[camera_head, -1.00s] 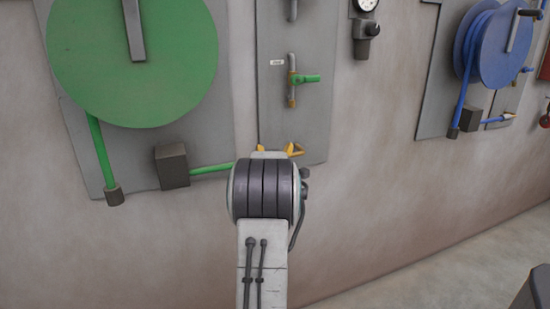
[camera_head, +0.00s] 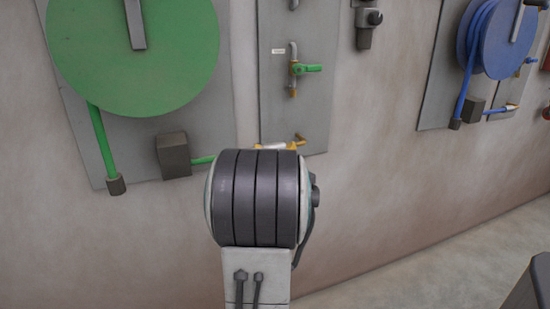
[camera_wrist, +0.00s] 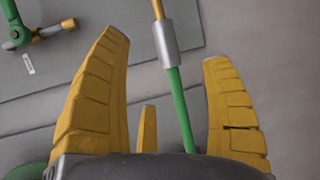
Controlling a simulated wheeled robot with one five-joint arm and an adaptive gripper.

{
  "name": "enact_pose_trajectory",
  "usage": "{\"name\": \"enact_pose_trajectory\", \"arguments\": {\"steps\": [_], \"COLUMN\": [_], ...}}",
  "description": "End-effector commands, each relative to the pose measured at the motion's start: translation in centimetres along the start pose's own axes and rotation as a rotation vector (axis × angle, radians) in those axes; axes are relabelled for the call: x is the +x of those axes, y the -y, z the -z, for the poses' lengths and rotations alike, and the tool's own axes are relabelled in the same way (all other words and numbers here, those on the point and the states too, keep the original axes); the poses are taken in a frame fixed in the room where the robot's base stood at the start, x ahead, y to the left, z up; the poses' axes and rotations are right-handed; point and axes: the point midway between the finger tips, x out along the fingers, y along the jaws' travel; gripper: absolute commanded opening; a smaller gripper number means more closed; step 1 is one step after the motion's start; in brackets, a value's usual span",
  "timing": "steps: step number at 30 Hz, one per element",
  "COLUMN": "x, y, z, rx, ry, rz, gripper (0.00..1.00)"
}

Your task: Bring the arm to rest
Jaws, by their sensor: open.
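My arm reaches up from the bottom of the head view, and its dark ribbed joint hides most of my gripper. Yellow fingertips show just above that joint. In the wrist view my gripper (camera_wrist: 166,45) is open, with yellow fingers spread to the left and right. A green hose (camera_wrist: 181,105) with a metal sleeve (camera_wrist: 165,43) and a brass end lies between the fingers, with visible gaps on both sides. A short piece of the hose also shows in the head view (camera_head: 203,160), left of the joint.
A green reel (camera_head: 135,70) on a grey panel hangs at left, with a dark block (camera_head: 173,155) below. A green-handled valve (camera_head: 306,69) is on the middle panel (camera_head: 315,120). A blue reel (camera_head: 495,45) hangs at right. Bare wall lies between the panels.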

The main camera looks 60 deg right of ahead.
Motion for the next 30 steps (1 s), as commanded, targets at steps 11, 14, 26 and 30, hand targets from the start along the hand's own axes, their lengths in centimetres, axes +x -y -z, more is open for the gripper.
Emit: {"name": "enact_pose_trajectory", "arguments": {"steps": [11,14,26,30], "x": [-0.7,-0.6,-0.7,-1.7], "y": [0.0,0.0,-0.1,-0.9], "z": [0.0,0.0,0.1,2.2], "rx": [0.0,0.0,0.003,0.05], "ry": [0.0,0.0,-0.003,-0.045], "rz": [0.0,0.0,0.002,0.034], "gripper": [0.73,0.73,0.73,0.73]}}
